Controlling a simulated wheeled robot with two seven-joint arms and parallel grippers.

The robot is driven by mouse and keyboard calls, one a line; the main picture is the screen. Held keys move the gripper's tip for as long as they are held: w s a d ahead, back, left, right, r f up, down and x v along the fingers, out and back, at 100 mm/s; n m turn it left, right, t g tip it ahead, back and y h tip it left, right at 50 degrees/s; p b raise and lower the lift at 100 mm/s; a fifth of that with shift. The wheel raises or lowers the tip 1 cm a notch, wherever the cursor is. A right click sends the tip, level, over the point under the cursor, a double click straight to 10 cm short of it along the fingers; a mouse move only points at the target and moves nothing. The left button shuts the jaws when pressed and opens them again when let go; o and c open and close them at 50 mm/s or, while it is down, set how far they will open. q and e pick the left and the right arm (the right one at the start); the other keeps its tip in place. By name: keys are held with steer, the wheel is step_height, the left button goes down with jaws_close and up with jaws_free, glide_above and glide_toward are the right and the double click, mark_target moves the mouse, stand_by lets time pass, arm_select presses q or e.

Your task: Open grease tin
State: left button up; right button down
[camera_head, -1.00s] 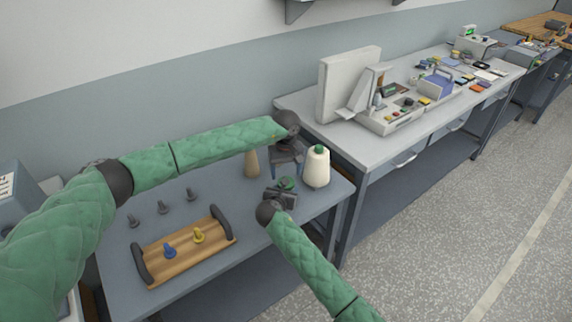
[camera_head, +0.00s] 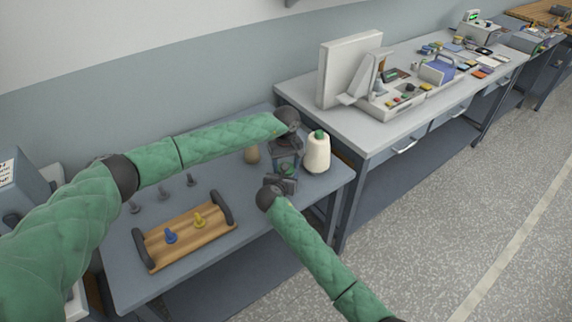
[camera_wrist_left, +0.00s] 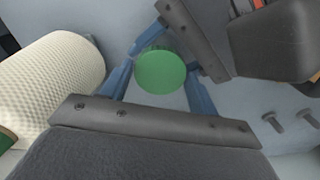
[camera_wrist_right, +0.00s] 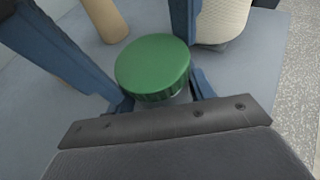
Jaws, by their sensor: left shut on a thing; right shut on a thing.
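The grease tin shows its round green lid (camera_wrist_right: 153,66) large in the right wrist view. The lid also shows in the left wrist view (camera_wrist_left: 160,72) and, small, in the head view (camera_head: 288,170). Its body is mostly hidden under the lid. My right gripper (camera_head: 283,182) comes in low from the front, its short blue fingers shut on the tin beneath the lid. My left gripper (camera_head: 285,154) is above, pointing down, its blue fingers on opposite sides of the green lid and shut on it. The lid looks seated on the tin.
A cream thread cone (camera_head: 318,153) with a green top stands close right of the grippers. A tan cone (camera_head: 251,155) stands to their left. A wooden tray (camera_head: 190,240) holds a blue and a yellow peg. Grey pegs (camera_head: 163,194) stand behind it.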

arm_select(q)
steer(key=shift+n, duration=1.2)
steer(key=o, duration=1.1)
